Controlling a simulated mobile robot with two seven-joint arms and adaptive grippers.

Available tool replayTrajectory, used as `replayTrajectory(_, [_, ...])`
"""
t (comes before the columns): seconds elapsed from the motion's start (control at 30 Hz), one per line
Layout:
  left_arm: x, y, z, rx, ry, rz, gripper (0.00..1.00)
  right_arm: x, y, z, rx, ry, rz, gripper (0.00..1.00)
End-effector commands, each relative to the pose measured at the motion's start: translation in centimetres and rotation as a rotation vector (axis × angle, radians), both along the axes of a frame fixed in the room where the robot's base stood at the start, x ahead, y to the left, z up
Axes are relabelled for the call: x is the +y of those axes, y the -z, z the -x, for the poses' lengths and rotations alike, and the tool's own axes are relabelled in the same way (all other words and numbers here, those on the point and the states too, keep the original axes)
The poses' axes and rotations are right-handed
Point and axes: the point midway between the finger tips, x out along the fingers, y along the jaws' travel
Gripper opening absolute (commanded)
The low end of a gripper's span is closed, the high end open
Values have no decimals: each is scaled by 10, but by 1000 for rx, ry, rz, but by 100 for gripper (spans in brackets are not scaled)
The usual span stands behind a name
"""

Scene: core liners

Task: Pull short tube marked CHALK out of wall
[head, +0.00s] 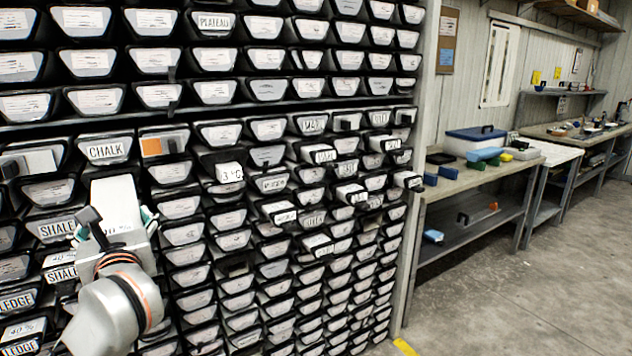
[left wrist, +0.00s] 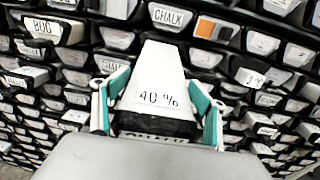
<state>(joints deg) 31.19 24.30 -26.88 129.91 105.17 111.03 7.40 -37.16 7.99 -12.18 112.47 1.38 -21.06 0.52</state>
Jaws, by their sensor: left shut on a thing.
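My left gripper (head: 113,224) is shut on a white tapered tube (head: 112,195) that sticks out of the wall of tubes. In the left wrist view the teal-padded fingers sit on both sides of this tube (left wrist: 156,72). Its white top reads "40 %", and its black near end carries lettering mostly hidden by the gripper body. Whether its far end is still inside the wall is unclear. An end label reading CHALK (head: 105,150) sits in the wall just above the held tube; it also shows in the left wrist view (left wrist: 170,15). My right gripper is not in view.
Other tubes protrude from the wall, including one at the left (head: 30,163) and one marked 80 (left wrist: 42,28). An orange-marked end (head: 163,145) is right of CHALK. A workbench (head: 480,175) with boxes stands at the right. The floor (head: 500,290) before it is clear.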

Motion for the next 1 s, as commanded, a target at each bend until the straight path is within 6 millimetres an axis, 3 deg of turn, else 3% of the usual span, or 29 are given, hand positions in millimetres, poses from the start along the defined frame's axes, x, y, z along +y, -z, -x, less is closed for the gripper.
replayTrajectory(0.37, [-1,-4,3,-6,-3,-5,15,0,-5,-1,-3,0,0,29])
replayTrajectory(1.0, [-22,-4,36,-6,0,-4,12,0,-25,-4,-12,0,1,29])
